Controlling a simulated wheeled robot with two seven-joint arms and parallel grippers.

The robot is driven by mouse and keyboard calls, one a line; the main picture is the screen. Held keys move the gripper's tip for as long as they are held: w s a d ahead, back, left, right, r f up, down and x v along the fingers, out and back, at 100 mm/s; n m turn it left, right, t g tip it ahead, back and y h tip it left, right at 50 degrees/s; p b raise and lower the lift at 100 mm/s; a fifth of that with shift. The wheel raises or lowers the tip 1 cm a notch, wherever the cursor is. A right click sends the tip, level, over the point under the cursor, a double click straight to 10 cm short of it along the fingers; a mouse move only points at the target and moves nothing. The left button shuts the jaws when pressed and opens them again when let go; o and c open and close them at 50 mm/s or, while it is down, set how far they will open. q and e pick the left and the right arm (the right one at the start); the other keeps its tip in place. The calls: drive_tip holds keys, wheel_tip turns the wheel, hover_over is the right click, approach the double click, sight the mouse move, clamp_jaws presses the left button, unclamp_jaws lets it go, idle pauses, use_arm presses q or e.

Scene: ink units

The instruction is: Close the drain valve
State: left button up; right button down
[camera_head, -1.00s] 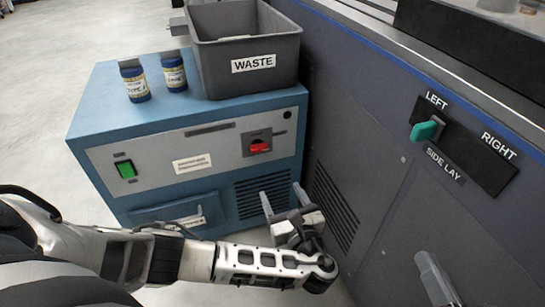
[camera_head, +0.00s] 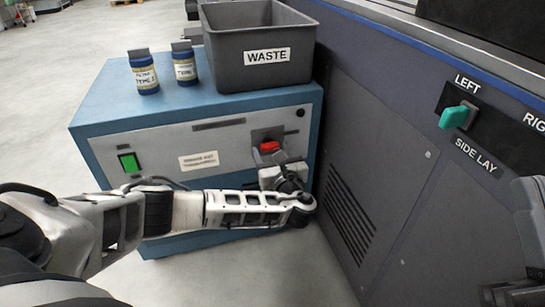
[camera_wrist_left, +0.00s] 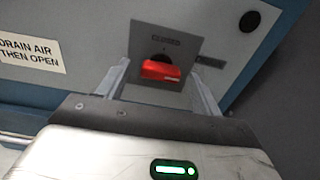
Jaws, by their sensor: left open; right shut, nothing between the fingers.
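The drain valve's red handle (camera_head: 269,147) is on a grey plate on the front of the blue cabinet. In the left wrist view the red handle (camera_wrist_left: 160,70) lies nearly crosswise below a label that seems to read CLOSED. My left gripper (camera_head: 270,160) is in front of the plate. Its open fingers (camera_wrist_left: 160,85) stand either side of the handle, with visible gaps. I cannot tell how far they reach along its depth. My right gripper (camera_head: 530,195) shows partly at the right edge, shut and empty, far from the valve.
A grey WASTE bin (camera_head: 262,85) and two blue bottles (camera_head: 144,73) stand on the blue cabinet (camera_head: 108,95). A green switch (camera_head: 130,162) is on its front. The large grey machine with a teal side lay knob (camera_head: 455,117) stands close on the right.

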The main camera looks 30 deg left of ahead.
use_arm(q)
drive_tip(key=shift+w+a, duration=0.1)
drive_tip(key=shift+a, duration=0.05)
drive_tip(key=c, duration=1)
